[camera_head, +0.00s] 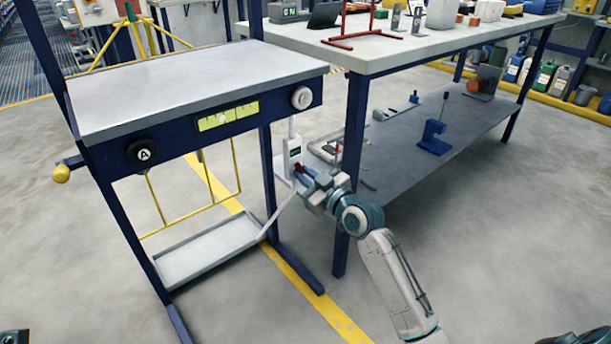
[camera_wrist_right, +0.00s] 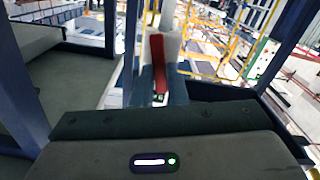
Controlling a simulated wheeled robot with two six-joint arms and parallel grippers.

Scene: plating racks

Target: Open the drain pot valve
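The drain pot (camera_head: 293,150) is a small white body with a dark label, hanging below the right front corner of the near rack. Its red valve lever (camera_head: 298,168) shows at its lower part. A white drain pipe (camera_head: 281,211) slants down from there towards the low tray. My right gripper (camera_head: 302,178) is at the lever. In the right wrist view the red lever (camera_wrist_right: 157,58) stands upright, with its lower end between my blue-grey fingers (camera_wrist_right: 160,88). Whether they touch or grip it is unclear. The white pot (camera_wrist_right: 171,48) is behind it.
The near rack (camera_head: 180,85) carries a black knob marked A (camera_head: 141,152), a yellow gauge (camera_head: 228,115) and a white dial (camera_head: 302,97). A low tray (camera_head: 205,250) lies beneath. The blue leg of the workbench (camera_head: 345,230) is close beside my right forearm.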

